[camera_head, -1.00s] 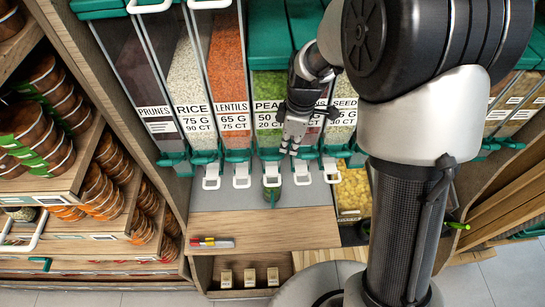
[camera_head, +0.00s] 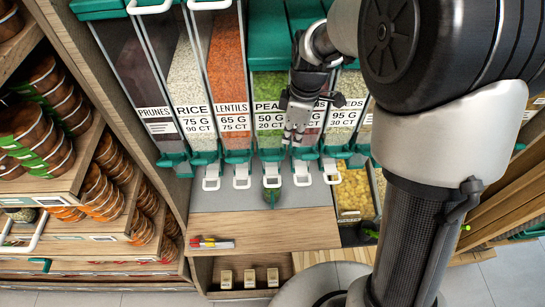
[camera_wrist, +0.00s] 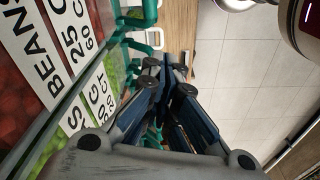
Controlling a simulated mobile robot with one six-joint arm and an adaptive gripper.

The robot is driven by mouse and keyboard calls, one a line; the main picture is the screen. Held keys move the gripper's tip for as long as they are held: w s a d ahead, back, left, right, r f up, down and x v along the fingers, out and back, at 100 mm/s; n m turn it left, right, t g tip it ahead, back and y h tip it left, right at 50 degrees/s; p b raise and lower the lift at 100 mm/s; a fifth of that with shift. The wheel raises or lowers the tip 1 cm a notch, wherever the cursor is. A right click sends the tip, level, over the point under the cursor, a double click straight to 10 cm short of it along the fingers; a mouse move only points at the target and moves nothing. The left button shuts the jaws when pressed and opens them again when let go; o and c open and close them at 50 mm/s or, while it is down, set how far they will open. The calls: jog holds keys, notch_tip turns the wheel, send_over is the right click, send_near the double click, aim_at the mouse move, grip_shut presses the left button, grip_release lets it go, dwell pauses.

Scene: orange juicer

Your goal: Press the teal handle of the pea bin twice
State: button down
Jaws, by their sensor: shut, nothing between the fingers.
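The pea bin (camera_head: 270,90) is the clear bin with green contents, its label partly covered by my gripper. My gripper (camera_head: 293,141) is shut and empty, in front of the bins just right of the pea label and slightly above the row of handles. I cannot tell whether it touches a handle. In the wrist view my closed fingers (camera_wrist: 168,62) point toward teal parts and white loops; which handle belongs to peas is unclear there.
Rice (camera_head: 190,85) and lentils (camera_head: 230,80) bins stand to the left, with the beans bin partly behind my gripper. White loops (camera_head: 302,175) stick out below neighbouring handles. A wooden shelf (camera_head: 280,230) below holds pens (camera_head: 210,243).

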jog(key=a+m, duration=0.1)
jog(key=m, duration=0.4)
jog(key=w+a+r+m+t, duration=0.1)
jog(key=a+m, duration=0.1)
jog(key=m, duration=0.3)
jog(key=a+r+m+h, duration=0.1)
jog(key=a+m, duration=0.1)
jog(key=m, duration=0.2)
jog(key=shift+w+r+m+t, duration=0.1)
jog(key=shift+w+m+t, duration=0.25)
jog(key=shift+m+t, duration=0.05)
notch_tip(320, 180, down, 10)
jog(key=w, duration=0.2)
jog(key=shift+r, duration=0.1)
dwell(0.4)
